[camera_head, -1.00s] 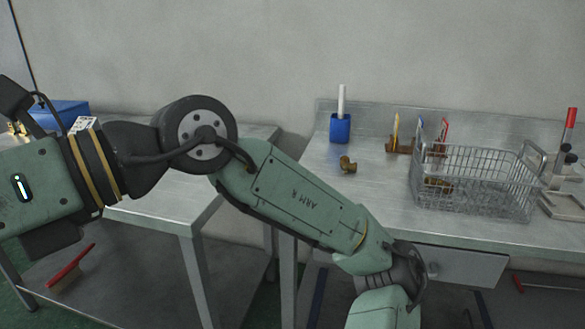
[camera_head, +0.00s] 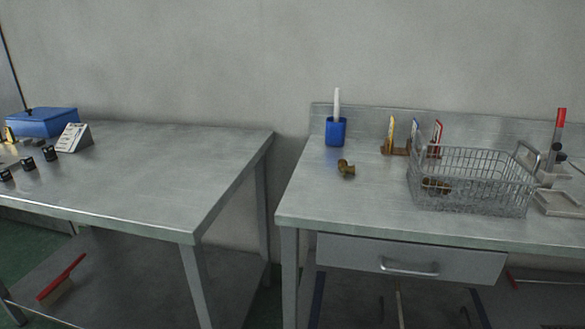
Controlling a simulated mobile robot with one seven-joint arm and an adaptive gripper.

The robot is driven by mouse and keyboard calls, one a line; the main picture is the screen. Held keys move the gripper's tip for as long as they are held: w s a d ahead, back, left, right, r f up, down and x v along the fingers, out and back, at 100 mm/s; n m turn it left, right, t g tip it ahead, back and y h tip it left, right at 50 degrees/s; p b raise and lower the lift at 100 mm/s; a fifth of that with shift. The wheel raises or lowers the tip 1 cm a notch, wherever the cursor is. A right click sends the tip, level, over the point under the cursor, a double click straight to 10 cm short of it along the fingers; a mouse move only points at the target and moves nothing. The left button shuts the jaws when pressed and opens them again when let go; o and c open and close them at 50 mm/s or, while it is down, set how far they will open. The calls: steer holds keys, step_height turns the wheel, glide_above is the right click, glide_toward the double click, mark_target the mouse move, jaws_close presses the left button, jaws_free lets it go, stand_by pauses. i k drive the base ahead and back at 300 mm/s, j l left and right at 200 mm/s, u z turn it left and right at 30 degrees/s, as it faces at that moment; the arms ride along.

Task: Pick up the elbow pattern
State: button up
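A small brown, bent piece that looks like the elbow pattern (camera_head: 346,169) lies on the right metal table (camera_head: 318,207), left of the wire basket. A similar brown piece (camera_head: 436,186) lies inside the wire basket (camera_head: 470,205), partly hidden by the wires. I cannot tell its exact shape. My gripper and arm are out of view, and nothing touches the piece on the table.
A blue holder (camera_head: 336,132) with a white stick stands behind the piece. A small wooden rack (camera_head: 396,149) stands behind the basket, and a red-topped stand (camera_head: 556,150) at right. The left table (camera_head: 150,180) is mostly clear; a gap separates the tables.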

mark_target(342, 167)
steer(key=l+u, duration=0.15)
steer(key=u, duration=0.3)
steer(key=l+u, duration=0.2)
steer(key=u, duration=0.25)
steer(key=l+u, duration=0.2)
steer(key=u, duration=0.25)
steer(key=l+u, duration=0.25)
steer(key=k+l+u, duration=0.25)
steer(key=l, duration=0.15)
steer(key=l+u, duration=0.25)
steer(key=k+l, duration=0.25)
steer(key=l, duration=0.2)
steer(key=k+l+u, duration=0.1)
steer(key=k+l, duration=0.15)
steer(key=l, duration=0.2)
steer(key=k+l, duration=0.25)
steer(key=l, duration=0.2)
steer(key=i+u, duration=0.05)
